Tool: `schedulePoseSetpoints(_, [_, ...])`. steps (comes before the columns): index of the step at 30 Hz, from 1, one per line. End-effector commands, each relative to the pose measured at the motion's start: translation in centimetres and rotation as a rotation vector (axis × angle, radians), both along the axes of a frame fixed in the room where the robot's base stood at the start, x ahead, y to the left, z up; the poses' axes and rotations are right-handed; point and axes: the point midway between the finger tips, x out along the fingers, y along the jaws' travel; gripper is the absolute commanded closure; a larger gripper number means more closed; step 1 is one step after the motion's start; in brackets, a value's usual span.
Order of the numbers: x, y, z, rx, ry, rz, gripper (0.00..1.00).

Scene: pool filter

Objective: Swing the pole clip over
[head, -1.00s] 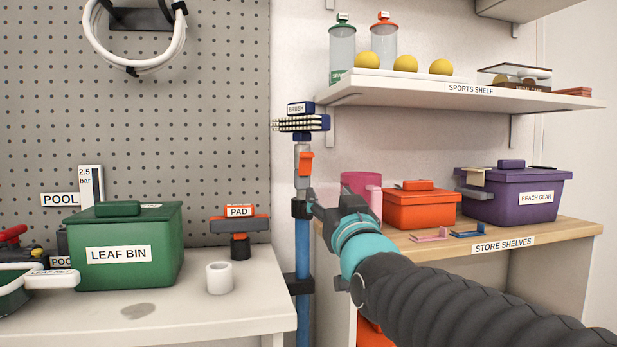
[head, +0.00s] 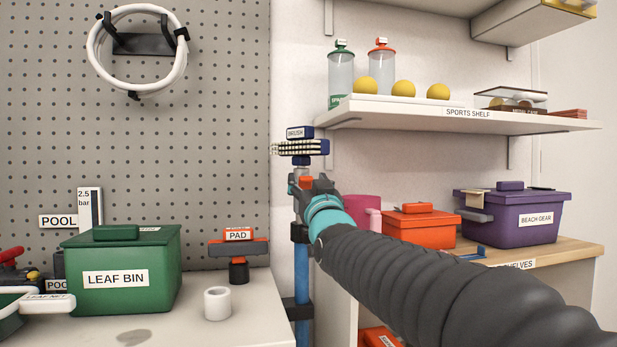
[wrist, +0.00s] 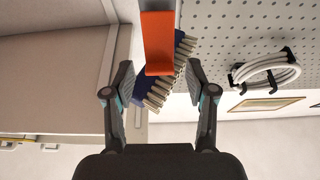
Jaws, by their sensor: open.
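The pole clip (head: 306,182) is a small orange lever at the top of the blue pole (head: 302,265), just under the blue brush head (head: 308,148). My gripper (head: 313,185) is at the clip and partly hides it in the head view. In the wrist view the orange clip (wrist: 157,45) hangs between and beyond the two fingertips of my gripper (wrist: 159,80). The fingers are open, with a gap on each side of the clip. The brush's pale bristles (wrist: 167,82) show behind it. Where the clip joins the pole is hidden.
The sports shelf (head: 466,112) is above and right of my arm. The store shelves (head: 580,252) with the orange box (head: 420,228) and purple bin (head: 510,220) are right. A pegboard (head: 215,100) and the green leaf bin (head: 120,275) are left.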

Motion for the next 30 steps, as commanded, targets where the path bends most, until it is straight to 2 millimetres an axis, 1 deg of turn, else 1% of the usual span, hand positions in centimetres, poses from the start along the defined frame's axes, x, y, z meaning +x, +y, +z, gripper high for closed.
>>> schedulePoseSetpoints(1, [0.6,0.2,0.3,0.000,0.000,0.000,0.44])
schedulePoseSetpoints(6, [1.5,0.4,0.7,0.000,-0.001,0.000,0.44])
schedulePoseSetpoints(15, [1.6,0.5,0.7,0.000,0.000,0.000,0.44])
schedulePoseSetpoints(16, [1.6,0.5,0.7,0.000,0.000,0.000,0.46])
schedulePoseSetpoints(17, [1.6,0.5,0.7,0.000,0.000,0.000,0.54])
schedulePoseSetpoints(18, [1.6,0.5,0.7,0.000,0.000,0.000,0.64])
schedulePoseSetpoints(20, [1.6,0.5,0.7,0.000,0.000,0.000,0.79])
schedulePoseSetpoints(21, [1.6,0.5,0.7,0.000,0.000,0.000,0.89])
schedulePoseSetpoints(22, [1.6,0.5,0.7,0.000,0.000,0.000,0.96])
schedulePoseSetpoints(23, [1.6,0.5,0.7,0.000,0.000,0.000,1.00])
schedulePoseSetpoints(26, [1.6,0.5,0.7,0.000,0.000,0.000,1.00])
schedulePoseSetpoints(30, [1.8,0.5,1.3,-0.008,0.032,-0.001,1.00])
